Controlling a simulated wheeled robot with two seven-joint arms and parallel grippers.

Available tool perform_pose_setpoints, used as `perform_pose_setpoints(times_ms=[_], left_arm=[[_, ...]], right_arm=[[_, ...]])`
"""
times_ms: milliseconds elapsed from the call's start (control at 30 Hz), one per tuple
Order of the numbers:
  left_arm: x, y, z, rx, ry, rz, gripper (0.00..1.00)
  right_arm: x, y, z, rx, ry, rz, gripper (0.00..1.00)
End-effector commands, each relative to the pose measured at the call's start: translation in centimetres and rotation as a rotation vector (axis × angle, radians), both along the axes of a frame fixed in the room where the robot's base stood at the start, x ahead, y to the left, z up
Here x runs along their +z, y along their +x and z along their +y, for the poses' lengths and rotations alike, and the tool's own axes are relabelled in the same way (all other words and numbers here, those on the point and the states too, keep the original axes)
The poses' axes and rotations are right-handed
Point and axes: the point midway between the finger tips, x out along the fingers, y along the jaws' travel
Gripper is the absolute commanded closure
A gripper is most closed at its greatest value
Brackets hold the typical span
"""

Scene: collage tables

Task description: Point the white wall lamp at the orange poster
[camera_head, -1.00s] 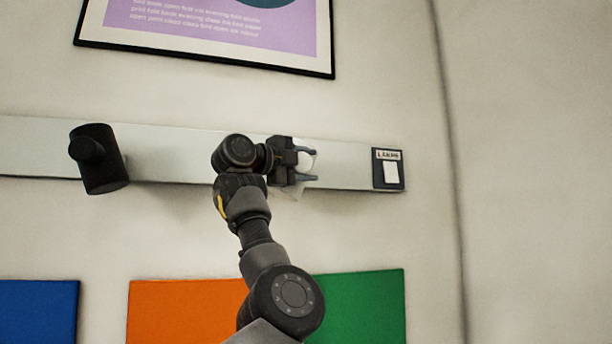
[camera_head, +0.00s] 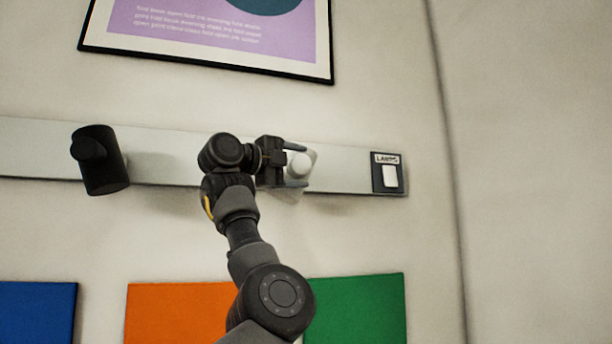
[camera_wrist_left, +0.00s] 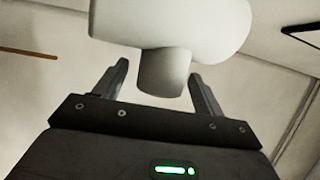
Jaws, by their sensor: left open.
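The white wall lamp (camera_head: 299,164) sits on the pale wall rail, partly hidden by my left gripper (camera_head: 300,166) in the head view. My left gripper is open, with one finger above and one below the lamp's rear stub. In the left wrist view, the white lamp's body (camera_wrist_left: 205,22) is close ahead, and its short stub (camera_wrist_left: 163,72) reaches between the spread fingers, with visible gaps. Where the lamp points is hard to tell. The orange poster (camera_head: 175,315) is low on the wall, below and left of the lamp; my arm covers its right edge. My right gripper is out of view.
A black wall lamp (camera_head: 98,160) is on the rail (camera_head: 165,155) at left. A switch panel (camera_head: 388,173) is at the rail's right end. Blue (camera_head: 38,312) and green (camera_head: 358,309) posters flank the orange one. A framed purple poster (camera_head: 215,30) hangs above.

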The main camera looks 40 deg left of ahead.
Motion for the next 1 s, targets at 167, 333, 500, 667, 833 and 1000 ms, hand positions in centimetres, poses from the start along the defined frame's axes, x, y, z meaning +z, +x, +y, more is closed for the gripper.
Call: perform_pose_setpoints(times_ms=[167, 333, 500, 667, 833, 1000], left_arm=[[-0.8, -3.7, 0.8, 0.000, 0.001, -0.003, 0.30], [-0.8, -6.2, 1.3, 0.000, 0.002, -0.001, 0.30], [-0.6, -7.3, 1.5, -0.001, 0.002, 0.002, 0.30], [-0.5, -7.5, 1.5, -0.001, 0.002, 0.002, 0.30], [-0.5, -7.5, 1.6, -0.001, 0.001, 0.002, 0.30], [-0.5, -7.5, 1.6, -0.001, 0.001, 0.002, 0.30]], right_arm=[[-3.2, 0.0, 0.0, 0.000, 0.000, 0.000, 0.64], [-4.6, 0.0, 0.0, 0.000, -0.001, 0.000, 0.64], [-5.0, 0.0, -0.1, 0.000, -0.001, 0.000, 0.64], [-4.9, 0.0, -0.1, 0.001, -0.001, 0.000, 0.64], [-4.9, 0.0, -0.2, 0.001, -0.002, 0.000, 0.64], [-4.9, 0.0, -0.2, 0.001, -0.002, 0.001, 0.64]])
